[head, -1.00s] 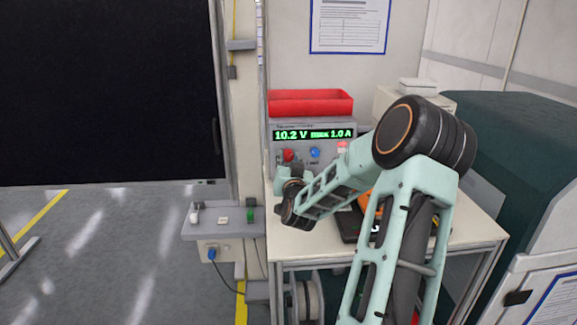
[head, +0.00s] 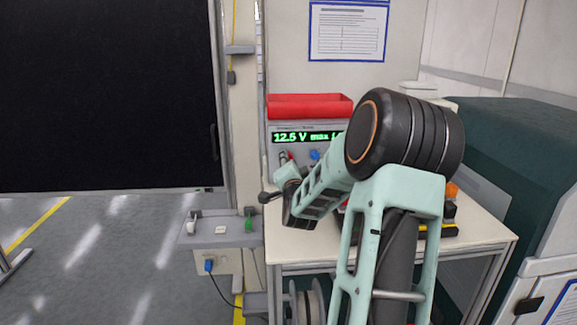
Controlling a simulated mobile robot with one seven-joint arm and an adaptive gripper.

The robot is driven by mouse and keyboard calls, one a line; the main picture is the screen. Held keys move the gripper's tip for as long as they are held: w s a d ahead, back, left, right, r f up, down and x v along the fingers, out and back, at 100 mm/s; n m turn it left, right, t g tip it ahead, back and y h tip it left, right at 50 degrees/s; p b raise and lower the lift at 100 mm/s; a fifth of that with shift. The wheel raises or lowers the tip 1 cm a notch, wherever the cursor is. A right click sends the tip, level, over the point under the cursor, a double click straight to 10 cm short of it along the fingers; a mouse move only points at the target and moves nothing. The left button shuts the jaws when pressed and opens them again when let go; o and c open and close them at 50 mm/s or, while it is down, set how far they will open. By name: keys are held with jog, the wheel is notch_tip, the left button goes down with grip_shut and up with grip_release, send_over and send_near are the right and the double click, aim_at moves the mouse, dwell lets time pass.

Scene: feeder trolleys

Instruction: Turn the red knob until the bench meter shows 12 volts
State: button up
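The bench meter (head: 274,149) stands on the white table, and its green display (head: 308,137) reads 12.5 V. The right end of the display is hidden behind my arm. The red knob (head: 291,156) is on the meter's front at the left, mostly covered, with a little red showing. A blue knob (head: 314,154) sits to its right. My gripper (head: 285,158) is at the red knob, with dark finger parts in front of it. It is too small and covered to tell whether the fingers are shut on the knob.
A red bin (head: 310,106) sits on top of the meter. My arm crosses the table (head: 469,229) and hides much of it. Orange and black items (head: 449,208) lie at the right. A grey ledge with switches (head: 221,232) stands left of the table.

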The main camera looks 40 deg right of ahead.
jog(key=shift+f+m, duration=0.1)
jog(key=shift+m, duration=0.4)
jog(key=o, duration=1.1)
jog(key=shift+o, duration=0.2)
jog(key=shift+s+a, duration=0.1)
jog(key=v, duration=1.2)
